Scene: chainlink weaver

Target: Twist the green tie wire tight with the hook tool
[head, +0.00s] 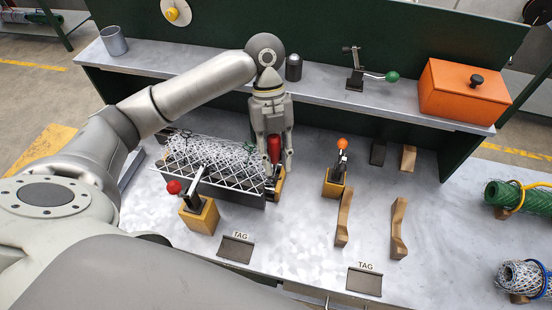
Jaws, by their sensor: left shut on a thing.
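A white chain-link mesh roll (212,163) lies on the bench in front of my left arm. My left gripper (276,163) points down at the right end of the mesh. It is shut on a red-handled tool (274,148), which looks like the hook tool. The tool's lower end is hidden behind the fingers. I cannot clearly make out the green tie wire, so I cannot tell whether the tool touches it. My right gripper is not in view.
A red-knobbed clamp (198,210) stands before the mesh, and an orange-knobbed clamp (335,182) to its right. Wooden saddles (398,228) stand farther right. A green mesh roll (518,197) lies at the right edge. A shelf with an orange box (462,92) runs behind.

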